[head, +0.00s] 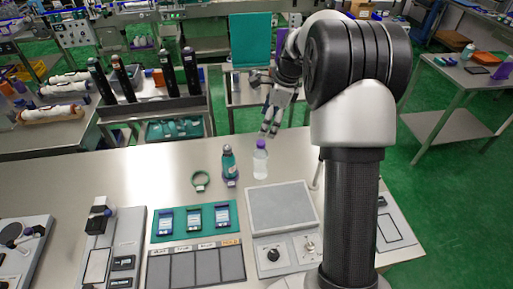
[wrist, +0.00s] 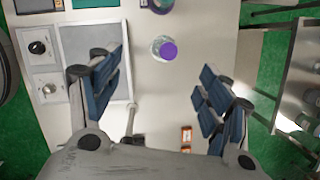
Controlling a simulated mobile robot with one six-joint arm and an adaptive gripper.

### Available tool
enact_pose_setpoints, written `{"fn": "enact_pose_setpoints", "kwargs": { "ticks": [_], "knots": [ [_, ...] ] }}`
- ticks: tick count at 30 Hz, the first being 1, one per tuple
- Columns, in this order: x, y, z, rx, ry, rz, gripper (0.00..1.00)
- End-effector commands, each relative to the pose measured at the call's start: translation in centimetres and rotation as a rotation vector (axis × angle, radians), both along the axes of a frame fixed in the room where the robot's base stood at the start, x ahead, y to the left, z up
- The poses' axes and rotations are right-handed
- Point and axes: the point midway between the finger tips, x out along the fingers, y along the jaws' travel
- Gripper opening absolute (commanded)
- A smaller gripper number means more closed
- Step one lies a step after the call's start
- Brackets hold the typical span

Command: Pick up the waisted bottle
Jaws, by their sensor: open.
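A clear bottle with a purple cap (head: 260,162) stands upright on the steel table. Which one is the waisted bottle is hard to tell at this size. My gripper (head: 270,130) is open and empty, pointing down above and slightly behind the clear bottle. In the wrist view, the clear bottle (wrist: 163,48) shows from above, beyond the gap between the fingers of my gripper (wrist: 162,85), touching neither. The teal bottle (wrist: 160,5) is cut off at the top edge there.
A green ring on a stand (head: 201,180) is left of the bottles. A teal tray (head: 194,221) with several packs and a grey control panel (head: 283,208) lie in front. Small orange-labelled items (wrist: 186,136) lie below the gripper. Bare table surrounds the clear bottle.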

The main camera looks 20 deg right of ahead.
Motion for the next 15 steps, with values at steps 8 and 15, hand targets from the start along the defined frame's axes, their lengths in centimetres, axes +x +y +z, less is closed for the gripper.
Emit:
{"fn": "enact_pose_setpoints", "kwargs": {
  "ticks": [8,15],
  "knots": [
    [1.3,-1.1,-3.1,0.037,0.035,-0.117,0.71],
    [2.0,0.1,-8.0,0.037,0.035,-0.114,0.71]
  ]
}}
